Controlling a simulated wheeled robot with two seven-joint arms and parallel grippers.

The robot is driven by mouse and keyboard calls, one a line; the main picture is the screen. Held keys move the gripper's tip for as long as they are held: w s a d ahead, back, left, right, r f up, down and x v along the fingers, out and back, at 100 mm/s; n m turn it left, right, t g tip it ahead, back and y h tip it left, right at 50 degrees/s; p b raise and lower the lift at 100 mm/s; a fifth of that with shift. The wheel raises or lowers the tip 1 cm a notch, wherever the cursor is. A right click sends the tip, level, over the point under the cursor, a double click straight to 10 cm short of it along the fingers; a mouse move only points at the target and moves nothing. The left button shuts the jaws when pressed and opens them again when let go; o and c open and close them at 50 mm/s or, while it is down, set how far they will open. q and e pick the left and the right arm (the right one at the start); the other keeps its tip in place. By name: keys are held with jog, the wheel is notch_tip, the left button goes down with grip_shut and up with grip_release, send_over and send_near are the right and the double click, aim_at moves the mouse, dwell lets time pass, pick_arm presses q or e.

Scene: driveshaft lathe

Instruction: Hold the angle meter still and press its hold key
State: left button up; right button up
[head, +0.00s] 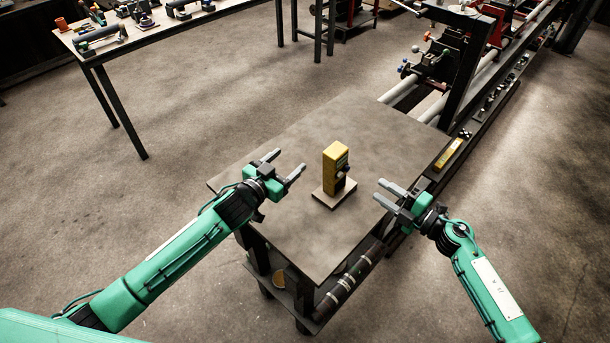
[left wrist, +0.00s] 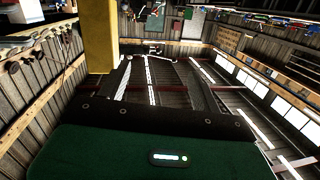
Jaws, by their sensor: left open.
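The angle meter (head: 331,169) is a yellow upright block with a dark face on its right side. It stands on a small flat brown base (head: 324,198) on the table. In the left wrist view, a yellow block that looks like the meter (left wrist: 98,36) shows at the upper left. My left gripper (head: 289,162) is open and empty to the left of the meter, apart from it. My right gripper (head: 379,190) is open and empty to the right of the meter, fingers pointing toward it. The hold key cannot be made out.
The grey table (head: 290,235) is otherwise clear around the meter. A lathe bed (head: 485,85) runs away from its far right side, with a yellow bar (head: 450,153) on the rail. A workbench (head: 160,30) with tools stands at the far left, across open floor.

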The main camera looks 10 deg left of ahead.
aim_at(341, 149)
pick_arm(q)
jog(key=s+d+r+h, duration=0.2)
jog(key=s+d+h, duration=0.1)
jog(key=s+d, duration=0.25)
jog(key=shift+m+g, duration=0.3)
jog(key=x, duration=1.4)
jog(key=shift+f, duration=0.1)
jog(key=c, duration=1.3)
jog(key=shift+s+f, duration=0.1)
pick_arm(e)
jog(key=shift+r, duration=0.1)
grip_shut()
pick_arm(q)
jog(key=shift+f, duration=0.1)
